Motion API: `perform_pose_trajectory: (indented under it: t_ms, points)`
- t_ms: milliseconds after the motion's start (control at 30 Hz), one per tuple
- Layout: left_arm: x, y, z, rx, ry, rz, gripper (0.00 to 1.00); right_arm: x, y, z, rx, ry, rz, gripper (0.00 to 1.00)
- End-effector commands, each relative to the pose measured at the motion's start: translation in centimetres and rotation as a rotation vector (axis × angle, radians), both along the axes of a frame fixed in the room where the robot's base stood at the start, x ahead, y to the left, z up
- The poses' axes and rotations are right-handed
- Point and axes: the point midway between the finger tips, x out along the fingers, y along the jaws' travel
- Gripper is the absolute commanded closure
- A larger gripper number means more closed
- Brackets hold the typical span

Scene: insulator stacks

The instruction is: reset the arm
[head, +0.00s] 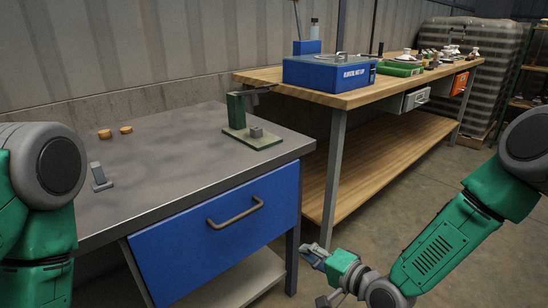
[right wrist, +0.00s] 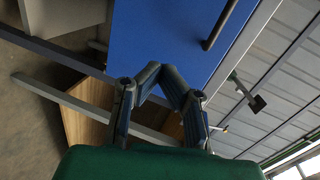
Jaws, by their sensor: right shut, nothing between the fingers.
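My right arm (head: 440,245) is green and grey and reaches in from the right, low in the head view. Its gripper (head: 313,257) hangs in front of the right end of the grey workbench, beside the blue drawer. In the right wrist view the two dark fingers of the right gripper (right wrist: 165,72) come together at their tips, with nothing held between them. My left arm (head: 40,220) shows only as green and grey links at the left edge. The left gripper is out of view.
A wooden bench (head: 345,98) behind carries a blue tester box (head: 325,74). Floor is free between benches and right arm.

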Motion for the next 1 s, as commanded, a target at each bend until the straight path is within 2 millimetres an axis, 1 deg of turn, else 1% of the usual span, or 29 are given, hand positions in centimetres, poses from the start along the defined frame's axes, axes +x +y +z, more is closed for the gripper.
perform_pose_trajectory:
  t_ms: [33,67,100,133,167,200,233,267,300,367,400,500,600,700,1000]
  points:
    - [0.0,0.0,1.4,0.000,-0.001,0.000,0.31,-3.0,0.3,-1.4,-0.116,0.058,0.037,1.00]
    - [0.0,0.0,1.9,0.000,-0.001,0.000,0.31,-4.8,0.0,-2.6,-0.193,0.089,0.058,1.00]
    - [0.0,0.0,2.6,0.000,-0.001,0.000,0.31,-7.4,-0.5,-4.1,-0.301,0.134,0.092,1.00]
    - [0.1,0.0,3.1,0.000,-0.001,0.001,0.31,-9.4,-1.1,-5.1,-0.383,0.168,0.121,1.00]
    - [0.1,0.0,3.6,0.000,-0.001,0.001,0.31,-11.4,-1.8,-6.0,-0.463,0.200,0.153,1.00]
    - [0.1,0.0,4.2,0.000,-0.001,0.001,0.31,-14.0,-3.0,-7.0,-0.565,0.242,0.198,1.00]
    - [0.1,0.0,4.6,0.001,-0.001,0.001,0.31,-16.1,-4.0,-7.6,-0.639,0.273,0.234,1.00]
    - [0.1,0.0,5.0,0.001,-0.001,0.001,0.31,-18.1,-5.0,-8.0,-0.710,0.306,0.273,1.00]
    - [0.1,0.0,5.6,0.001,-0.001,0.001,0.31,-20.6,-6.6,-8.4,-0.799,0.346,0.325,1.00]
    - [0.1,0.0,6.3,0.001,-0.001,0.002,0.31,-24.2,-9.1,-8.6,-0.917,0.405,0.402,1.00]
    - [0.1,0.0,6.7,0.001,-0.001,0.002,0.31,-26.3,-10.7,-8.5,-0.984,0.440,0.450,1.00]
    - [0.1,0.0,7.5,0.001,0.000,0.002,0.31,-30.4,-14.0,-7.8,-1.115,0.514,0.556,1.00]
    - [0.1,0.0,7.9,0.001,-0.001,0.001,0.31,-33.1,-16.2,-7.1,-1.193,0.563,0.628,1.00]
    - [0.1,0.0,8.1,0.000,-0.001,0.001,0.31,-34.3,-17.2,-6.7,-1.232,0.589,0.666,1.00]
    - [0.1,-0.1,8.1,0.000,-0.001,0.001,0.31,-34.5,-17.3,-6.7,-1.237,0.593,0.671,1.00]
